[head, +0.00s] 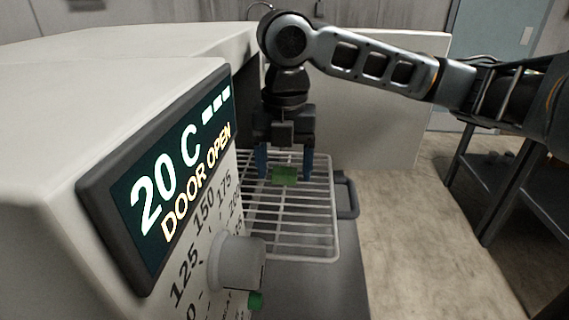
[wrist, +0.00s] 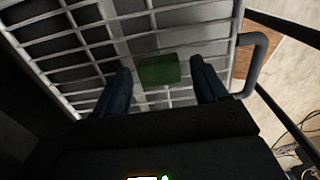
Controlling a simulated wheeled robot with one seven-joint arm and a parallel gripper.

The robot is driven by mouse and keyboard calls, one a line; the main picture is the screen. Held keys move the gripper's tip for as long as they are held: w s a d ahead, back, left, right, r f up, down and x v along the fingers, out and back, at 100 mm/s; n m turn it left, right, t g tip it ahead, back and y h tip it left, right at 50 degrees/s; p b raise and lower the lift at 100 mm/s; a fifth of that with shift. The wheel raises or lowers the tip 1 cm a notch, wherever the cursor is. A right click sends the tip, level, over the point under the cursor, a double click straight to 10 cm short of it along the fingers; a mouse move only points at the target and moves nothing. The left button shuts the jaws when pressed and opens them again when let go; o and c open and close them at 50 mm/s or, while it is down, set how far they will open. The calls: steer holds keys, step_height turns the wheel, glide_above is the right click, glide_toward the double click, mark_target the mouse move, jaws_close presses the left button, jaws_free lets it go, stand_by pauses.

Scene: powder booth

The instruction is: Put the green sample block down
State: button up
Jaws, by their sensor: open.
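The green sample block (head: 285,175) lies on the wire rack (head: 290,238) in front of the open oven. In the wrist view the block (wrist: 159,70) rests across the bars of the rack (wrist: 85,25). My gripper (head: 285,178) is above the rack with its blue fingers spread to either side of the block. In the wrist view the gripper (wrist: 162,85) is open, and a gap shows between the block and each finger. Whether the fingertips touch the rack cannot be told.
The oven's display (head: 180,165) reads 20 C and DOOR OPEN, with a large knob (head: 235,262) below it. A dark handle (head: 346,195) is at the rack's right side. A dark shelf unit (head: 500,180) stands at the right. The front part of the rack is bare.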

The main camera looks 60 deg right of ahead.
mark_target(286, 171)
step_height(286, 171, up, 12)
steer(key=shift+r+p, duration=0.15)
steer(key=shift+p, duration=0.25)
steer(key=shift+s, duration=0.1)
stand_by(0.3)
